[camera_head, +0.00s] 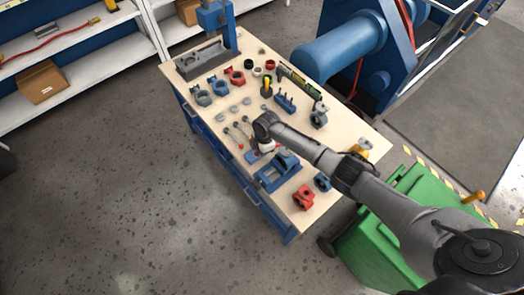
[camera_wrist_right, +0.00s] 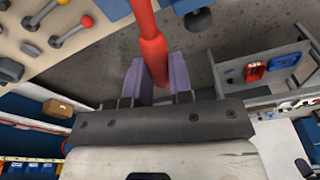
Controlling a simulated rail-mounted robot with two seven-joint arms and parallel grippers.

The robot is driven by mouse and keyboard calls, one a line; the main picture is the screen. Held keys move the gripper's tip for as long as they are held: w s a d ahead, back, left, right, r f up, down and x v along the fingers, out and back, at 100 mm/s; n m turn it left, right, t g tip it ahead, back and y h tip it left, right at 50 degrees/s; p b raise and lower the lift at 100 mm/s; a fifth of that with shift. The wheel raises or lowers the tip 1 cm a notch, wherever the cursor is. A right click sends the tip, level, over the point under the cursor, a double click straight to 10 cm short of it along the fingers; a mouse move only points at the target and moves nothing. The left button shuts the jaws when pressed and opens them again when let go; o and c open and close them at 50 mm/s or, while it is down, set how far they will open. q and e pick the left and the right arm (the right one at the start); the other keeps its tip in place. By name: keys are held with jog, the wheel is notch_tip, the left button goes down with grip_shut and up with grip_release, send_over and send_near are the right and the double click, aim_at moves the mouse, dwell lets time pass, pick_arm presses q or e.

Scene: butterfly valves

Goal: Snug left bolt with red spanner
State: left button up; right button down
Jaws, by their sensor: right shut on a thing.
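My right gripper (camera_wrist_right: 158,75) is shut on the red spanner (camera_wrist_right: 150,35), its purple finger pads on either side of the red handle. The spanner runs up out of the top of the right wrist view, so its working end is hidden there. In the head view my right arm reaches over the workbench, and the right gripper (camera_head: 265,150) is low over the bench beside the blue valve fixture (camera_head: 278,172). Only a bit of red shows near it. The left bolt cannot be made out in either view. My left gripper is not in view.
The workbench (camera_head: 325,105) holds several valve parts, including a red valve body (camera_head: 303,197) at its near end. Levers with coloured knobs (camera_wrist_right: 57,40) lie beside the gripper. A green bin (camera_head: 385,235) stands right of the bench. Open floor lies to the left.

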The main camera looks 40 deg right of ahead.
jog(key=shift+w+d+m, duration=0.1)
jog(key=shift+w+m, duration=0.35)
jog(key=shift+m, duration=0.15)
jog(key=shift+w+d+m+b, duration=0.2)
jog(key=shift+w+m+b, duration=0.05)
jog(key=shift+w+m, duration=0.3)
jog(key=shift+w+d+m+b, duration=0.2)
jog(key=shift+w+m, duration=0.25)
jog(key=shift+m, duration=0.2)
jog(key=shift+w+t, duration=0.1)
jog(key=shift+t, duration=0.2)
jog(key=shift+w+d+m, duration=0.2)
jog(key=shift+w+m, duration=0.1)
jog(key=shift+m, duration=0.3)
jog(key=shift+w, duration=0.1)
